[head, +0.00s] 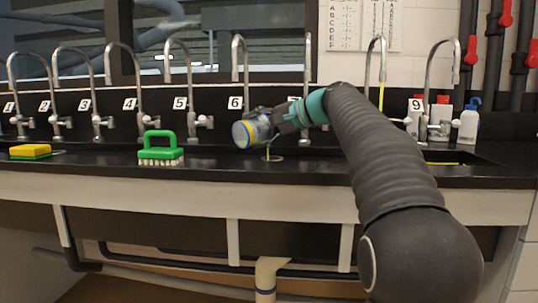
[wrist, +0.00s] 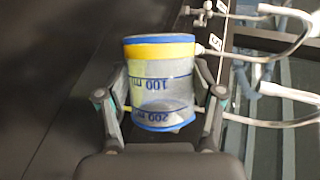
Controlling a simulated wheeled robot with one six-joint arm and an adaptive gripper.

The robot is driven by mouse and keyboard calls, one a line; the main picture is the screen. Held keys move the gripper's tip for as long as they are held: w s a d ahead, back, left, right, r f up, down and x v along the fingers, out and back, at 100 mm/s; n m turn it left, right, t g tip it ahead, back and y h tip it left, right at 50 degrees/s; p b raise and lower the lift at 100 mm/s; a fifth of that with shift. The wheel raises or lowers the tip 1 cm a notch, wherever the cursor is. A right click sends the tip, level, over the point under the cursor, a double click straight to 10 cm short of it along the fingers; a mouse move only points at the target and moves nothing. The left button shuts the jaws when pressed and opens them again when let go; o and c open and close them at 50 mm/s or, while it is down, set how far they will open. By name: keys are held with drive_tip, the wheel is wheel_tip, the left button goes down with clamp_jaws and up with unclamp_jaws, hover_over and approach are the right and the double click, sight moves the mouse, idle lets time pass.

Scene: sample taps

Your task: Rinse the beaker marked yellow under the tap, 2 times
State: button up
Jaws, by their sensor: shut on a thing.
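My gripper (head: 277,120) is shut on the clear beaker (head: 250,131), which has a yellow band, and holds it tipped on its side over the black counter and sink area, below and between taps 6 and 7. In the wrist view the beaker (wrist: 160,85) sits between the two fingers of my gripper (wrist: 161,95). It has blue rings at both ends and upside-down 100 and 200 marks. A short thin yellowish streak shows below it in the head view; I cannot tell if it is liquid. Tap 6 (head: 236,60) and tap 7 (head: 308,65) rise behind. No water clearly shows from either.
More numbered taps line the back wall. A green brush (head: 160,150) and a yellow sponge (head: 30,151) lie on the counter (head: 90,160) at left. Bottles (head: 468,122) stand at right by tap 9 (head: 441,75). A thin yellow strip (head: 381,96) hangs below another tap's spout.

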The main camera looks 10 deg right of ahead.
drive_tip(key=shift+w+d+f+m+y, duration=0.15)
drive_tip(key=shift+d+f+m+y, duration=0.1)
drive_tip(key=shift+f+m+y, duration=0.2)
idle(0.8)
drive_tip(key=shift+d+r+m+p, duration=0.1)
drive_tip(key=shift+r+m+p, duration=0.15)
drive_tip(key=shift+p, duration=0.4)
drive_tip(key=shift+f, duration=0.15)
drive_tip(key=shift+a+n+h+b, duration=0.3)
drive_tip(key=shift+n+b, duration=0.2)
drive_tip(key=shift+b, duration=0.2)
drive_tip(key=shift+a+r+n, duration=0.15)
drive_tip(key=shift+r+n, duration=0.15)
drive_tip(key=shift+r, duration=0.05)
drive_tip(key=shift+s+a+f+h+b, duration=0.2)
drive_tip(key=shift+s+f+h+b, duration=0.15)
drive_tip(key=shift+b, duration=0.35)
drive_tip(key=shift+s+a+f+n+h+b, duration=0.2)
drive_tip(key=shift+a+n+h+b, duration=0.35)
drive_tip(key=shift+b, duration=0.3)
drive_tip(key=shift+r+n+p, duration=0.25)
drive_tip(key=shift+r+p, duration=0.25)
drive_tip(key=shift+p, duration=0.05)
drive_tip(key=shift+d, duration=0.1)
